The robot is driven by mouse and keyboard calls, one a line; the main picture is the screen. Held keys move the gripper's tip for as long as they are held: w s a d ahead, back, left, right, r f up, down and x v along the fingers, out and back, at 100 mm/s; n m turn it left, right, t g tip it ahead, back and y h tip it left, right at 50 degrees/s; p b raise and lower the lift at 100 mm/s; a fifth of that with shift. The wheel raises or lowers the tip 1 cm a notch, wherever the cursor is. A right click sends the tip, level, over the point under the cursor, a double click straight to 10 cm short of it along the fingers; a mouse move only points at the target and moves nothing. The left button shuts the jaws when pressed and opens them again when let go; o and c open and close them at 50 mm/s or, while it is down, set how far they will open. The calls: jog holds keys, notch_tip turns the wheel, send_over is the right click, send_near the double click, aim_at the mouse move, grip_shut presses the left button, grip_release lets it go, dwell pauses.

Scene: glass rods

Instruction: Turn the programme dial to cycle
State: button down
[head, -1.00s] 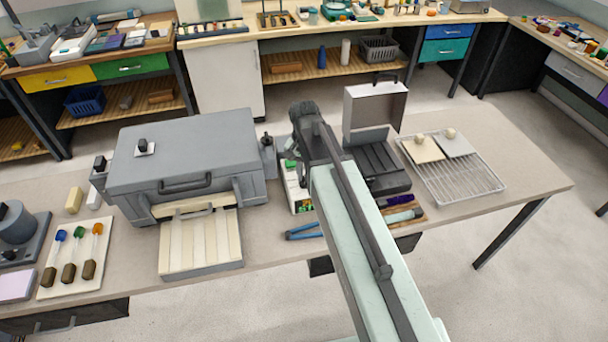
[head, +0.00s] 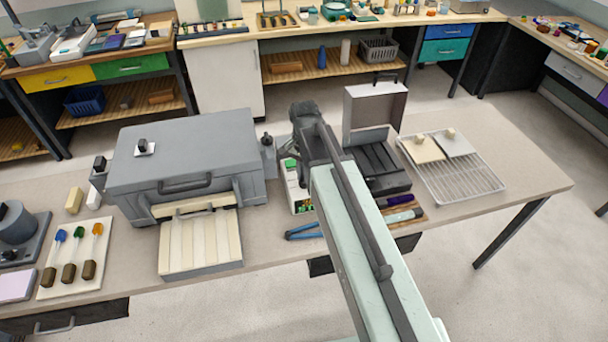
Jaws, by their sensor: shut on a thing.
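A white control box (head: 292,186) with a green patch and small green marks stands on the bench, right of the grey kiln (head: 185,155). My arm covers its right part. My gripper (head: 293,156) is a dark shape at the box's far end, mostly hidden by my own arm. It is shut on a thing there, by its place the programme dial. The dial itself and its pointer are hidden, so its setting cannot be read.
A dark tray with an upright lid (head: 375,112) stands close right of my arm. A wire rack (head: 470,185) with two tiles lies farther right. Blue-handled pliers (head: 304,231) lie before the box. Slatted cream block (head: 200,243) and glass rods (head: 77,250) are left.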

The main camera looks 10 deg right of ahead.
jog(key=c, duration=1.5)
grip_release()
notch_tip(320, 180, up, 8)
jog(key=p, duration=0.8)
jog(key=shift+f, duration=0.1)
